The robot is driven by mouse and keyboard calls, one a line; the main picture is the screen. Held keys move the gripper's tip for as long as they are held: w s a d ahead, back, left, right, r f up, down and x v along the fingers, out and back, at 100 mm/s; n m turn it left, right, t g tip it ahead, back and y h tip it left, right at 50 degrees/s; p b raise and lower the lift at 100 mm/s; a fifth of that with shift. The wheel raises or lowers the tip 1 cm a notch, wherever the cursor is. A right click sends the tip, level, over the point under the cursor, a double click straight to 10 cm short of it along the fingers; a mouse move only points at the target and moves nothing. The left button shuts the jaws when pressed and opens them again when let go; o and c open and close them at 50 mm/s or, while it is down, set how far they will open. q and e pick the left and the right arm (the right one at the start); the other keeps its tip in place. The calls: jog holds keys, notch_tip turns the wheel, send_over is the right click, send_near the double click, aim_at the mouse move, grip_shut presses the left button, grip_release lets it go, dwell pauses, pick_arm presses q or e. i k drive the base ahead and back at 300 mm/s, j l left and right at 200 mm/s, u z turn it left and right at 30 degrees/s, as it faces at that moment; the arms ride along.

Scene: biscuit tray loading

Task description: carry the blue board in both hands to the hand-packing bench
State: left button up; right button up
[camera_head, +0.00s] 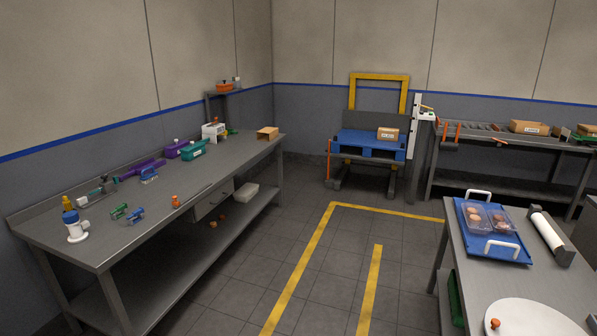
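The blue board (474,242) lies flat on a grey table (468,278) at the right. It has a white handle at its far end (478,194) and another at its near end (503,249). Two clear packs with round brown items sit side by side on it, a left pack (474,217) and a right pack (499,219). A long grey bench (232,162) runs along the left wall; I cannot tell which bench is the hand-packing one. Neither of my grippers is in view.
A white roll (546,230) and a white disc (532,319) share the board's table. Bottles, tools and boxes stand on the left bench. A blue pallet (368,144) with a carton stands on a lift at the back. The yellow-lined floor (330,262) between is clear.

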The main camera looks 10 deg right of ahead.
aim_at(195, 177)
jog(key=i+l+z, duration=0.35)
jog(key=i, duration=0.4)
jog(key=i+z, duration=0.4)
jog(key=i, duration=0.4)
jog(key=i+j+z, duration=0.35)
jog(key=i, duration=0.45)
jog(key=i+z, duration=0.3)
jog(key=i+j+z, duration=0.3)
jog(key=i, duration=0.25)
jog(key=i+j+z, duration=0.1)
jog(key=i+z, duration=0.25)
jog(key=i+j+z, duration=0.1)
jog(key=i+z, duration=0.2)
jog(key=z, duration=0.2)
jog(key=i+j+z, duration=0.2)
jog(key=z, duration=0.25)
jog(key=i+j+z, duration=0.25)
jog(key=z, duration=0.25)
jog(key=i+j+z, duration=0.15)
jog(key=j+z, duration=0.3)
